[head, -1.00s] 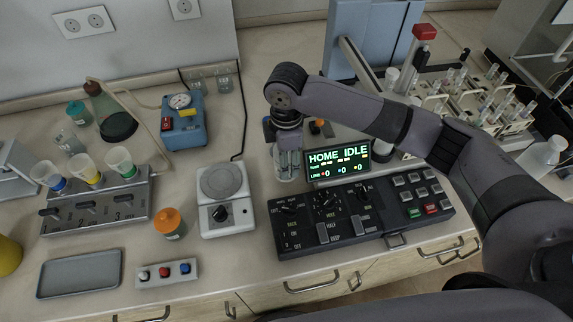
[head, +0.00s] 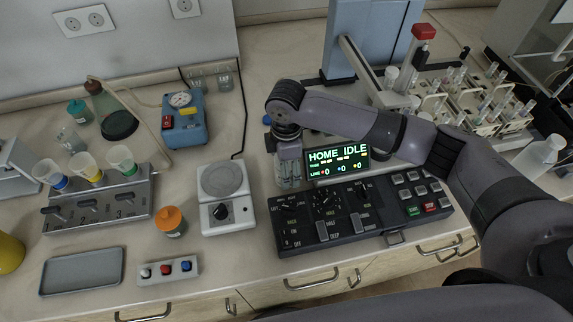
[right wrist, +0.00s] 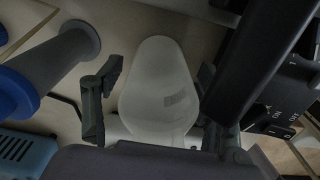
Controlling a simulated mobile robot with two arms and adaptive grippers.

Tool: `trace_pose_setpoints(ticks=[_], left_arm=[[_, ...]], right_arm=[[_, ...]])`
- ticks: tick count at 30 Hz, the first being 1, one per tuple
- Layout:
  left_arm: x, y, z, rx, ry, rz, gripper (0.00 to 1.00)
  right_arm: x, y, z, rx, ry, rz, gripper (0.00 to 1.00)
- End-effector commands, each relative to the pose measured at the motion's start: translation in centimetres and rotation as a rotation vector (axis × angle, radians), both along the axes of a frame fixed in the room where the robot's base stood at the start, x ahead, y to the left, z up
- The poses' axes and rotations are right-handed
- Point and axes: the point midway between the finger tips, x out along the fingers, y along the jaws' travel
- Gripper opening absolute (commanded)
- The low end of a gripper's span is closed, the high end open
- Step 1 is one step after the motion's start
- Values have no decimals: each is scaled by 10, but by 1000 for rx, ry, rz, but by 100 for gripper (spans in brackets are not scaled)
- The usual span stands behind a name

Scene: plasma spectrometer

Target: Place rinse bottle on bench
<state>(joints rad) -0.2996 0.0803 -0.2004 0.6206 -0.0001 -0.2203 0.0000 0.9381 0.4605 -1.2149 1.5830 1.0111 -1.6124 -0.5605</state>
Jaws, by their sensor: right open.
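A pale, translucent white bottle (right wrist: 160,95), which looks like the rinse bottle, shows between the two fingers of my right gripper (right wrist: 150,105) in the right wrist view. The fingers are open; a gap shows at the left finger, and I cannot tell whether the right finger touches. In the head view my right gripper (head: 289,170) points down at the bench between the white hotplate and the lit display. The bottle is mostly hidden there. Another white bottle (head: 541,155) stands at the far right. My left gripper is out of view.
The black control panel (head: 360,212) with its green-lit display (head: 338,164) is close to the right of my gripper. Some bench behind is bare.

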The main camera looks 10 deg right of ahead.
Motion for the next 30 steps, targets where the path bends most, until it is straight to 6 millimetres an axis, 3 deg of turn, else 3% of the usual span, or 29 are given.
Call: trace_pose_setpoints(ticks=[11,24,30], left_arm=[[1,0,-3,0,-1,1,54],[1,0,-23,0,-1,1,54],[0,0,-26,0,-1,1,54]], right_arm=[[1,0,11,2,-3,0,65],[1,1,98,1,-4,1,65],[1,1,119,1,-1,0,65]])
